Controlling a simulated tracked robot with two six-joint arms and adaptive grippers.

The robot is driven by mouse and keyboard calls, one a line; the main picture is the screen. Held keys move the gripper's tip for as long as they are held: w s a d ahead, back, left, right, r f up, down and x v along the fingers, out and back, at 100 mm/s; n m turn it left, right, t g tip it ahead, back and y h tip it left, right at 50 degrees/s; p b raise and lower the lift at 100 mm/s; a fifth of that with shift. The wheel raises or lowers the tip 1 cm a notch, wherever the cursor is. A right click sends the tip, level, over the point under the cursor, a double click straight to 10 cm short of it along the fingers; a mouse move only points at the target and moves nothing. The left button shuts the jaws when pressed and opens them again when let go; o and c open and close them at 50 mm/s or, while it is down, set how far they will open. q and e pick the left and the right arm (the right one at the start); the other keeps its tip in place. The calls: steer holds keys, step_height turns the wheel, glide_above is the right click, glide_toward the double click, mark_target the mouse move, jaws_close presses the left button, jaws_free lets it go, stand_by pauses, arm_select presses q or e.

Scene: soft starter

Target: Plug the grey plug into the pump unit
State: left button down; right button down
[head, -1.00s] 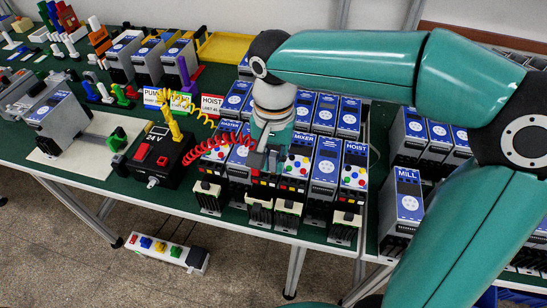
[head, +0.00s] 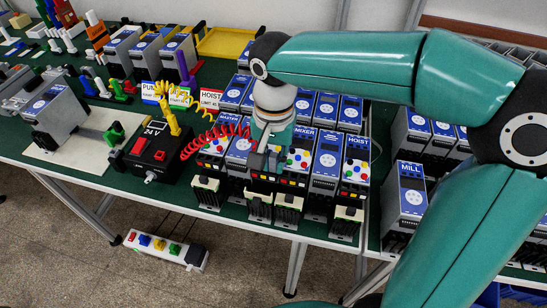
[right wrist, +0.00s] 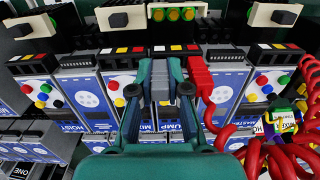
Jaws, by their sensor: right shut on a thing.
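My right gripper (head: 266,162) is over the front row of drive units in the head view and hides most of the unit beneath it. In the right wrist view its fingers (right wrist: 160,76) are shut on a small grey plug (right wrist: 160,84). The pump unit (right wrist: 174,127), with part of its blue PUMP label showing, lies directly below the fingers. Whether the plug is seated in a socket is hidden. A red plug (right wrist: 199,82) on a red coiled cord stands close beside the right finger. My left gripper is not in view.
The mixer unit (head: 303,133) and hoist unit (head: 357,142) stand close by. The red coiled cord (head: 205,138) runs to the black 24 V box (head: 160,155). A yellow coiled cord (head: 187,100) rises behind it. The table's front edge is near the units.

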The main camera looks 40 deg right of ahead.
mark_target(274, 154)
steer(key=shift+f, duration=0.15)
steer(key=c, duration=1.1)
jaws_free()
steer(key=shift+o, duration=0.2)
step_height(274, 154, up, 12)
